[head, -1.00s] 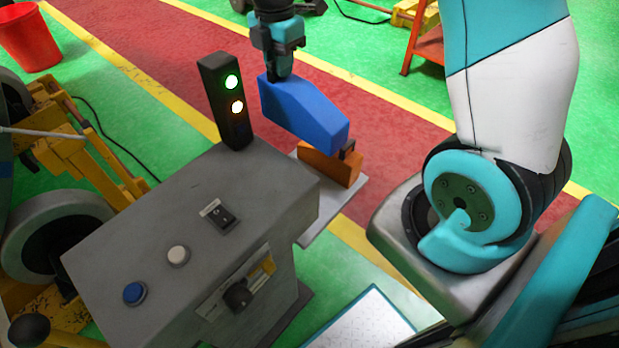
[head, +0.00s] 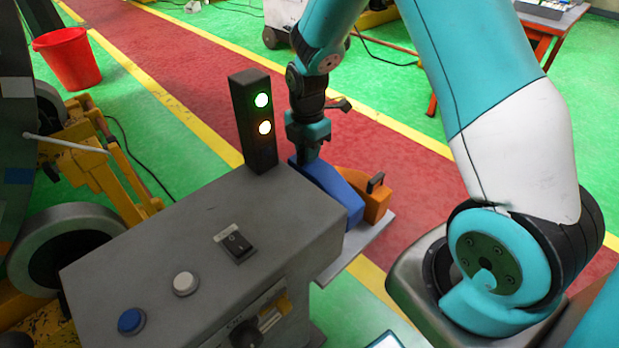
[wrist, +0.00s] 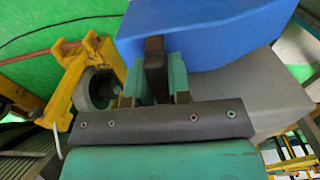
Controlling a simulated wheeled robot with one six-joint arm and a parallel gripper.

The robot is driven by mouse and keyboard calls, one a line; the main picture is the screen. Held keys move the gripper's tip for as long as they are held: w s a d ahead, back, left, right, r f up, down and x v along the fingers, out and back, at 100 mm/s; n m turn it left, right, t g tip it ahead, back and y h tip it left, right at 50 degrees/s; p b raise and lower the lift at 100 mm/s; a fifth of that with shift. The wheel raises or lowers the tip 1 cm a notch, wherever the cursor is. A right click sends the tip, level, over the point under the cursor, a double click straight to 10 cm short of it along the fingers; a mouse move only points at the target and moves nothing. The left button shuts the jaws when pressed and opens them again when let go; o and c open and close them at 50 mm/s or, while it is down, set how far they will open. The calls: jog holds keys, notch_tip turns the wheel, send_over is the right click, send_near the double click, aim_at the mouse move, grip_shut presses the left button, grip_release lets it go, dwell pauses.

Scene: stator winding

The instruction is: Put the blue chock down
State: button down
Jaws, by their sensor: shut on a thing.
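The blue chock (head: 335,190) is a long wedge beside the far right side of the grey control box, next to an orange chock (head: 365,200). My gripper (head: 308,158) is shut on the end of the blue chock from above. In the wrist view the blue chock (wrist: 205,30) fills the upper middle, with the gripper's fingers (wrist: 157,70) against it. A light grey plate (head: 358,248) shows below the two chocks. The control box hides the blue chock's lower part, so I cannot tell whether it touches the plate.
The grey control box (head: 200,230) with buttons stands close on the left. Its signal tower (head: 252,120) rises near my gripper, green and white lamps lit. A yellow machine (head: 90,160) stands at the left, a red bucket (head: 68,58) behind.

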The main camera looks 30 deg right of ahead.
notch_tip(320, 180, down, 8)
jog(key=shift+f, duration=0.25)
jog(key=shift+f, duration=0.15)
jog(key=c, duration=1)
grip_release()
jog(key=shift+c, duration=0.2)
notch_tip(320, 180, up, 12)
jog(key=shift+r, duration=0.2)
